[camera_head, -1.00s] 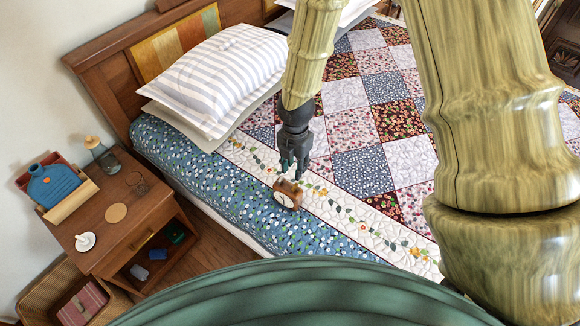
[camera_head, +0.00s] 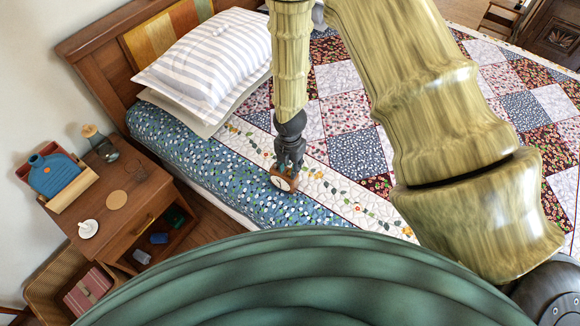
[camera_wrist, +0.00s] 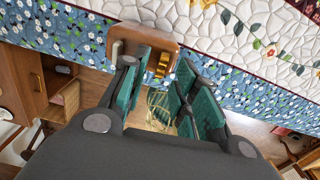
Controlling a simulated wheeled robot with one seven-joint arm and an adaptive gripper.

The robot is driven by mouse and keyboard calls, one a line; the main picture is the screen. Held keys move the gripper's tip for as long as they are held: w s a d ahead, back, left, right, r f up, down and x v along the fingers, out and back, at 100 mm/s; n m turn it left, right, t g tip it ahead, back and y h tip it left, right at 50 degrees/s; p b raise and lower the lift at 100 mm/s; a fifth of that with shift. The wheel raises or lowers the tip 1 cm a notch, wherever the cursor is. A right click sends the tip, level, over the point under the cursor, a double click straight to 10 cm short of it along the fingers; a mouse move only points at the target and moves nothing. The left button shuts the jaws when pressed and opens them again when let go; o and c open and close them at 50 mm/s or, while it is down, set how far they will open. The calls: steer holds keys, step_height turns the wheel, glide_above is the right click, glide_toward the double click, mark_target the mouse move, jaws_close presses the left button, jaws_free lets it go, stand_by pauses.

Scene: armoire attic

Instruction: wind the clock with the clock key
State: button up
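A small brown wooden clock (camera_head: 284,181) with a round white face stands on the bed near its patterned edge. It also shows in the wrist view (camera_wrist: 150,36), with its pale face at the left. A gold-coloured piece (camera_wrist: 162,66), perhaps the clock key, is at the clock's side between my fingers; its exact shape is unclear. My gripper (camera_head: 287,166) is down at the clock, overlapping its top in the head view. In the wrist view my gripper (camera_wrist: 160,78) has its green-padded fingers apart on either side of the gold piece. Contact cannot be told.
The bed has a patchwork quilt (camera_head: 357,155) and striped pillow (camera_head: 205,60). A wooden nightstand (camera_head: 110,229) at left holds a blue bottle (camera_head: 53,174), a glass bottle (camera_head: 101,145) and a white dish (camera_head: 88,229). The quilt right of the clock is clear.

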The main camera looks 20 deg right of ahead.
steer(key=shift+f, duration=0.9)
steer(key=shift+c, duration=0.3)
jaws_close()
